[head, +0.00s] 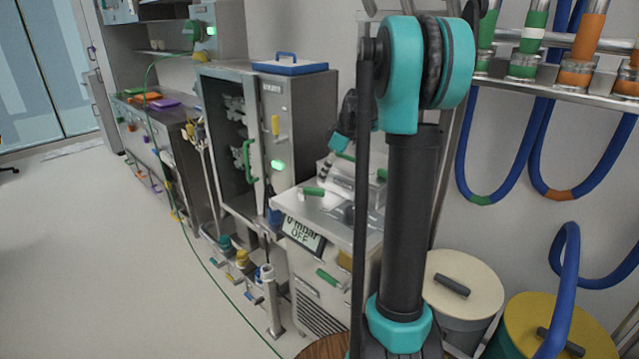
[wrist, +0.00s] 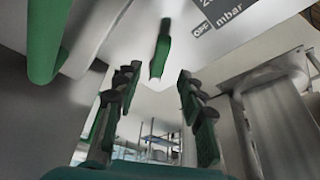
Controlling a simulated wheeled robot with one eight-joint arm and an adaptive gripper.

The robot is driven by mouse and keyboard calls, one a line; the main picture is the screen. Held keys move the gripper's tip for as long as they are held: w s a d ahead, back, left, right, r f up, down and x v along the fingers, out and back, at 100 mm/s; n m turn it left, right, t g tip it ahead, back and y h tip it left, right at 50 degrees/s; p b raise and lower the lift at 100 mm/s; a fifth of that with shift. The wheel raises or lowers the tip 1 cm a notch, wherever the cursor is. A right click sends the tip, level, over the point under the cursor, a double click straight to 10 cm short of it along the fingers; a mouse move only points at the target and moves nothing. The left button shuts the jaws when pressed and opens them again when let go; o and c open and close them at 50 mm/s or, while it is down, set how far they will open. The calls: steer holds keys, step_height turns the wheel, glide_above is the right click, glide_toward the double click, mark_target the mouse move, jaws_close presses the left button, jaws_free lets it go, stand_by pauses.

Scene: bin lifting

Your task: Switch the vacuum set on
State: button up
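The vacuum set is a grey steel cabinet. Its tilted display (head: 302,234) reads "0 mbar" and "OFF" in the head view. Part of this display (wrist: 222,18) also shows at the top of the wrist view, with "OFF" and "mbar" readable. A slim green handle (wrist: 161,47) stands on a pale surface ahead of my gripper, centred beyond the fingertips and apart from them. My gripper (wrist: 158,82) is open, with black and green fingers apart and nothing between them. In the head view my arm hides part of the set, and the gripper's fingers cannot be made out clearly.
A larger green handle (wrist: 46,40) is close at the left of the wrist view, and a grey metal cylinder (wrist: 285,115) at the right. In the head view, a steel cabinet (head: 313,100) stands behind the set, drums (head: 462,282) at right, and open floor (head: 110,260) at left.

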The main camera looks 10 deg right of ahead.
mark_target(311, 194)
steer(key=v, duration=0.5)
steer(key=shift+d+r, duration=0.15)
steer(key=shift+r, duration=0.25)
